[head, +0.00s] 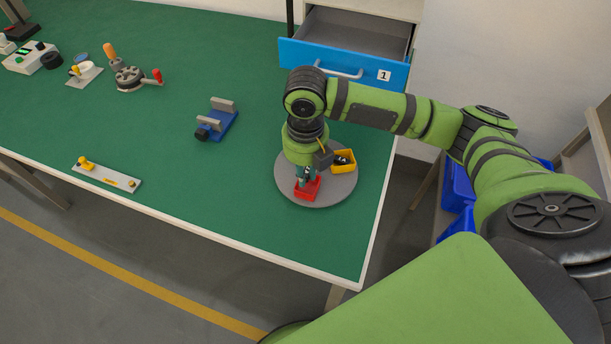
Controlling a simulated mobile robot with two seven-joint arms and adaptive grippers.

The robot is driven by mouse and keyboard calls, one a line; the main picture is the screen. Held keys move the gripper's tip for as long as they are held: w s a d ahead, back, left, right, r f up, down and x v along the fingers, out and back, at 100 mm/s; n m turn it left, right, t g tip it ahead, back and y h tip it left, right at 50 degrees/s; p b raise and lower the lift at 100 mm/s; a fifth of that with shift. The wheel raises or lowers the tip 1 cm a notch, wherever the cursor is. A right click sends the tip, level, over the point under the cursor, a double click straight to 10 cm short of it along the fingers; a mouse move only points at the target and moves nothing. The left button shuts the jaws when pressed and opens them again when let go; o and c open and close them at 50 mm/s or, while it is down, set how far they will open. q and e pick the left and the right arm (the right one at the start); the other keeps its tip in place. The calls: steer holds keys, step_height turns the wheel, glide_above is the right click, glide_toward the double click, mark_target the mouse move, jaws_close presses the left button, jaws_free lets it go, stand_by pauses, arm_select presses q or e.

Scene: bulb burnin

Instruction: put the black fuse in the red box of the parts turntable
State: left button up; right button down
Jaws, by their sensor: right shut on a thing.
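The parts turntable (318,199) is a grey disc near the right edge of the green bench. It carries a red box (308,191) at the front and a yellow box (345,168) behind it to the right, with something dark in it. My right gripper (304,180) points down at the red box, its fingertips at or just over the opening. It is shut on a small dark thing, apparently the black fuse, mostly hidden by the fingers. I cannot tell if the fuse touches the box floor. My left gripper is out of view.
A blue drawer (340,62) marked 1 stands open behind my right arm. A blue vise (217,120) sits left of the turntable. A grey plate with yellow knob (105,174) and several devices lie farther left. Bench between is clear.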

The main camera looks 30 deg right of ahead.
steer(key=shift+f, duration=1.5)
steer(key=shift+f, duration=0.2)
steer(key=shift+f, duration=0.15)
steer(key=shift+s+f, duration=0.2)
steer(key=c, duration=1.2)
jaws_free()
steer(key=shift+f, duration=0.15)
step_height(320, 180, up, 14)
steer(key=shift+w+f+b, duration=0.15)
steer(key=shift+f+b, duration=0.05)
steer(key=shift+b, duration=0.25)
